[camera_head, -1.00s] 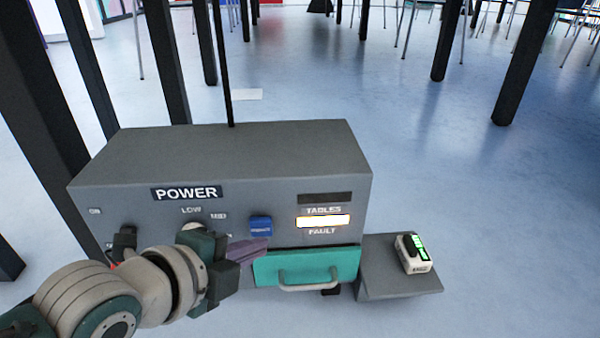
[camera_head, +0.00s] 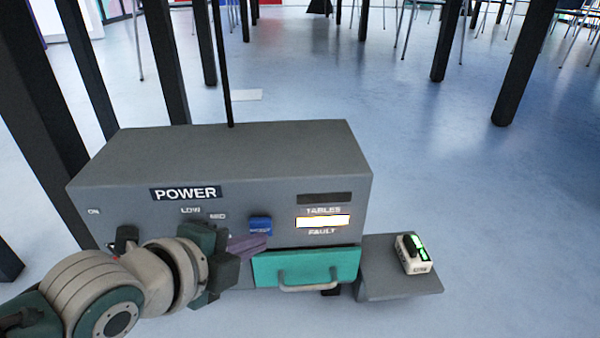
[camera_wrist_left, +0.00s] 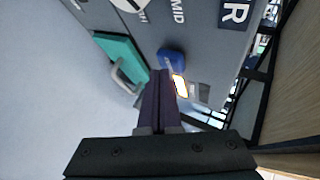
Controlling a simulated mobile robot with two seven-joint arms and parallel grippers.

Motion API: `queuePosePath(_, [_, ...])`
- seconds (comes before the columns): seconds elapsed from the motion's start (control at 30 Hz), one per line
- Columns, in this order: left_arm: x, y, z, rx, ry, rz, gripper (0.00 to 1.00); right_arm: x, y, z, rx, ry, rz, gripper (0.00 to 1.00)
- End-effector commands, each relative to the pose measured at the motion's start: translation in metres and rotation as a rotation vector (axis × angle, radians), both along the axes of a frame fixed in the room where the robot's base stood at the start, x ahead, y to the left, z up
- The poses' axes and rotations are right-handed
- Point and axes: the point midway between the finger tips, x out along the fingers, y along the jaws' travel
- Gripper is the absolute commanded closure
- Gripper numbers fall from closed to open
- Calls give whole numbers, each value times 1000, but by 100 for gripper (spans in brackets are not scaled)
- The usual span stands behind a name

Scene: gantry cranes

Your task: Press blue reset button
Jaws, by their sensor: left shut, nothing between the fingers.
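The blue reset button (camera_head: 260,226) sits on the front of the grey power box (camera_head: 240,155), between the dial labels and the lit fault display. It also shows in the left wrist view (camera_wrist_left: 170,61). My left gripper (camera_head: 264,242) is shut and empty, its purple fingers pointing right, with the tips just below the button in the head view. In the left wrist view the fingertips (camera_wrist_left: 159,74) are close beside the button's lower edge. I cannot tell whether they touch it. My right gripper is not in view.
A teal drawer (camera_head: 330,266) with a grey handle is below the button. The lit fault display (camera_head: 323,222) is to its right. A small white device with green lights (camera_head: 413,254) lies on a grey side shelf (camera_head: 385,285). Black posts stand behind and left; open floor lies right.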

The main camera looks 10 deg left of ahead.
Motion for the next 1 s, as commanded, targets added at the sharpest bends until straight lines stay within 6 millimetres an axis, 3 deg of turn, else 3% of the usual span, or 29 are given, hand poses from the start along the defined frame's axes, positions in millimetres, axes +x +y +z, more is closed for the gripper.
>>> queuePosePath(1.0, [8,3,0,0,1,0,100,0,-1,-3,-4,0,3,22])
